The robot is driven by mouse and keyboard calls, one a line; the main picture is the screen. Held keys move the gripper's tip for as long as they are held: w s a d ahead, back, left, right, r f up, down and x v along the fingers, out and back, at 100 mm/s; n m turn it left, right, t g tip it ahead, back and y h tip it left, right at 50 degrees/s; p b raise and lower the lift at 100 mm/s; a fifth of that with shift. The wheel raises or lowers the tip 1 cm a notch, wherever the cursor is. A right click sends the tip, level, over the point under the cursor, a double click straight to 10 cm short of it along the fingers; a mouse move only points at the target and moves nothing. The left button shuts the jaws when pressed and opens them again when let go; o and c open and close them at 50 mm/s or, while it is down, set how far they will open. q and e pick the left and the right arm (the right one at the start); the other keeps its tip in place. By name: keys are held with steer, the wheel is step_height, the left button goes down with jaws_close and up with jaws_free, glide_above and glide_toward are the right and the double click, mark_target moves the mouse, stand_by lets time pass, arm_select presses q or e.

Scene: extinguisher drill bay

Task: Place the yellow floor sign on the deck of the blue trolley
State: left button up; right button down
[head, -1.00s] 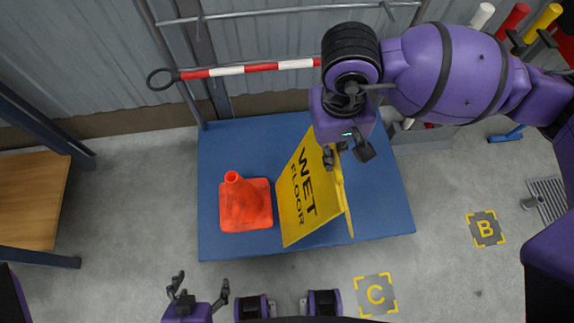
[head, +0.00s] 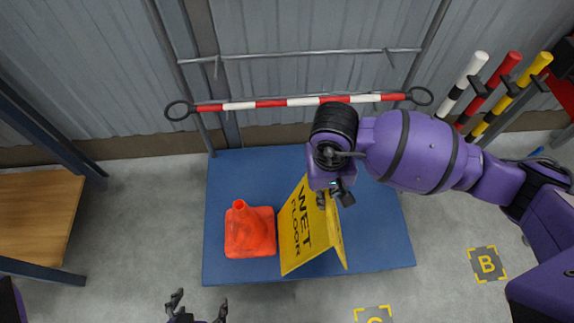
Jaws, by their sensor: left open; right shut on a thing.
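The yellow floor sign (head: 300,235), lettered "WET FLOOR", stands like a tent over the blue trolley deck (head: 375,237), right of the orange cone. Its lower edges look to be at the deck; whether they touch I cannot tell. My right gripper (head: 328,200) is shut on the sign's top edge, and its wrist hides part of that edge. My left gripper (head: 196,308) is open and empty at the bottom edge of the picture, in front of the trolley and apart from it.
An orange cone (head: 250,232) stands on the deck's left part. A red-white bar (head: 300,101) spans behind the deck. Striped posts (head: 490,90) stand at the right. A wooden table (head: 35,220) is at the left. Floor markings B (head: 487,264) and C lie on open floor.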

steer(key=w+f, duration=0.1)
steer(key=f, duration=0.1)
steer(key=w+d+f, duration=0.1)
steer(key=w+f, duration=0.1)
steer(key=w+d+f, duration=0.1)
steer(key=w+f, duration=0.1)
step_height(320, 180, down, 3)
steer(key=shift+w+f, duration=0.1)
steer(key=shift+f, duration=0.05)
steer(key=c, duration=1.8)
jaws_free()
steer(key=r, duration=1.2)
steer(key=shift+a, duration=0.4)
